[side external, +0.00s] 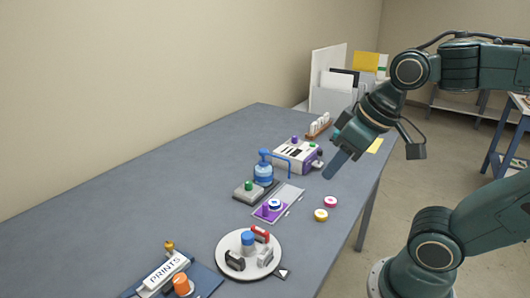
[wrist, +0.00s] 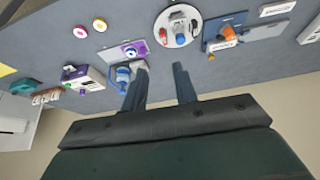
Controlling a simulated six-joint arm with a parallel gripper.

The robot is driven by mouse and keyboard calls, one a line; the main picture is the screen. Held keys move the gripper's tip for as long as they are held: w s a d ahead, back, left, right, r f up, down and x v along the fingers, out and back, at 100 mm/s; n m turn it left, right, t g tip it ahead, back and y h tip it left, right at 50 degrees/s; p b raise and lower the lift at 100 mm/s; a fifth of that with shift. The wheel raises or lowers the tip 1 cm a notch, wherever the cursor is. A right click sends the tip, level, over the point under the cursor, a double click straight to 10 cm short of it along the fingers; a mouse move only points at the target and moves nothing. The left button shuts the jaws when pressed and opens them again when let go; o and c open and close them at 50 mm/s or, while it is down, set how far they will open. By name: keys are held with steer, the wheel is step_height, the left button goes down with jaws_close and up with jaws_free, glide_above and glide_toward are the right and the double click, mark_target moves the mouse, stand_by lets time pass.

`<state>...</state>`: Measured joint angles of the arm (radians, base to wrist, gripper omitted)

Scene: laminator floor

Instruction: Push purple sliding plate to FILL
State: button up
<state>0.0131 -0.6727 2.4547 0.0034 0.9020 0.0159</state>
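The purple sliding plate (side external: 260,216) lies in a pale grey track (side external: 289,194) on the table, at the track's near end. It carries a purple knob (side external: 265,210) and a white and blue round piece (side external: 275,204). The plate also shows in the wrist view (wrist: 142,46). A blue pump bottle (side external: 263,174) stands beside the track, its spout reaching over toward the track. No FILL mark is readable. My gripper (side external: 337,165) is raised above the table's right side, beyond the plate and apart from it. In the wrist view its two fingers (wrist: 159,88) are spread with nothing between them.
A grey block with a green button (side external: 248,190) stands left of the track. A white and purple machine (side external: 297,155) is behind. Pink (side external: 330,202) and yellow (side external: 321,215) rings lie right. A round turntable (side external: 228,243) and a PRINTS stand (side external: 165,272) are nearer. The table's left is clear.

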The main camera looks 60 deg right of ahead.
steer(key=w+d+m+g, duration=0.1)
steer(key=w+d+g, duration=0.1)
steer(key=w, duration=0.5)
steer(key=m+g, duration=0.3)
steer(key=m, duration=0.1)
glide_above(265, 204)
step_height(265, 204, down, 12)
steer(key=f, duration=0.1)
steer(key=shift+w+a+r, duration=0.1)
steer(key=shift+a+r, duration=0.05)
steer(key=shift+r, duration=0.1)
steer(key=shift+f, duration=6.85)
steer(key=shift+c, duration=0.2)
steer(key=shift+d, duration=0.25)
jaws_close()
